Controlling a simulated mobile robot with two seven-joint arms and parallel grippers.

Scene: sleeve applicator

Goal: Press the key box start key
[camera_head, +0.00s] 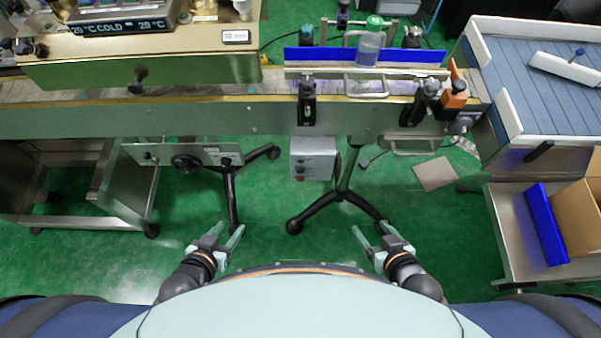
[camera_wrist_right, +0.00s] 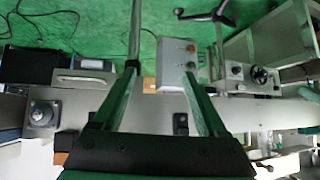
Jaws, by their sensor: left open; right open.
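The key box (camera_head: 313,158) is a small light-grey box below the front edge of the conveyor, near the middle of the head view. Small round keys sit on its front, the lowest one reddish; their labels are too small to read. The box also shows in the right wrist view (camera_wrist_right: 174,64), beyond and between the fingers. My left gripper (camera_head: 228,234) is open and empty, low and to the left of the box. My right gripper (camera_head: 371,231) is open and empty, low and to the right of it. Neither gripper touches the box.
The conveyor (camera_head: 220,121) runs across the scene, carrying a green-capped jar (camera_head: 369,45) by a blue guide rail. A black-footed stand (camera_head: 342,190) is beside the key box. A handwheel panel (camera_head: 185,158) hangs to the left.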

